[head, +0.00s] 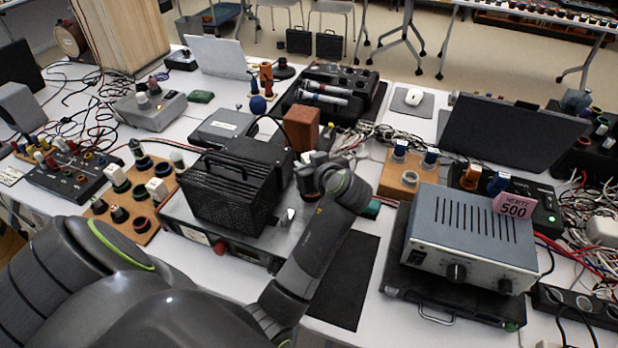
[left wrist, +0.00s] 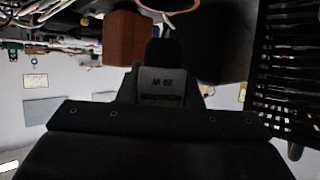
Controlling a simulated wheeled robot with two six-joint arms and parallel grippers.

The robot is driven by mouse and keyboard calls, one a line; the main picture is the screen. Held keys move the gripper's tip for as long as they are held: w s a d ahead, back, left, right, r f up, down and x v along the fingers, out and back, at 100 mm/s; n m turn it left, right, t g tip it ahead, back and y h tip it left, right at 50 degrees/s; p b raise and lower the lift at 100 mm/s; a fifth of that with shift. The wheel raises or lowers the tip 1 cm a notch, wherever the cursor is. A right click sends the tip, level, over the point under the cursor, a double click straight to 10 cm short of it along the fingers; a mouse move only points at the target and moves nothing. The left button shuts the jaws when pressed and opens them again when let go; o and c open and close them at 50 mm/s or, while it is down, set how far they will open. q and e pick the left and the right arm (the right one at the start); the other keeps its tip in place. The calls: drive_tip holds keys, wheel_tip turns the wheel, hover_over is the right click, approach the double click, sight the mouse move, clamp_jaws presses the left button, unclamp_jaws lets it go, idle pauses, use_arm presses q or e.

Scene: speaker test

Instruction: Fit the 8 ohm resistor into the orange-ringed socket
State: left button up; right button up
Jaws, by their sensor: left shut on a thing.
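My left gripper (head: 312,178) reaches in from the left and is beside the black slatted box, near the brown block. In the left wrist view it is shut on a dark grey block (left wrist: 168,87) with blurred, upside-down lettering, apparently the resistor; I cannot read its ohm value. Part of an orange ring (left wrist: 168,12), apparently the socket's, shows at the top edge of that view. The dark block is apart from the ring in the picture; I cannot tell their real gap. In the head view my arm and gripper hide the block, and I cannot make out the orange ring.
The black slatted box (head: 235,190) stands close to the gripper; the brown block (head: 301,127) is just behind it. A grey amplifier (head: 470,235) with a pink card stands to the right. Wooden boards with knobs (head: 130,210) and loose cables crowd the table. A dark mat (head: 345,285) is bare.

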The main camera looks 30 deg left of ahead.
use_arm(q)
drive_tip(key=shift+f, duration=2)
drive_tip(key=shift+f, duration=0.15)
drive_tip(key=shift+f, duration=0.15)
drive_tip(key=o, duration=1)
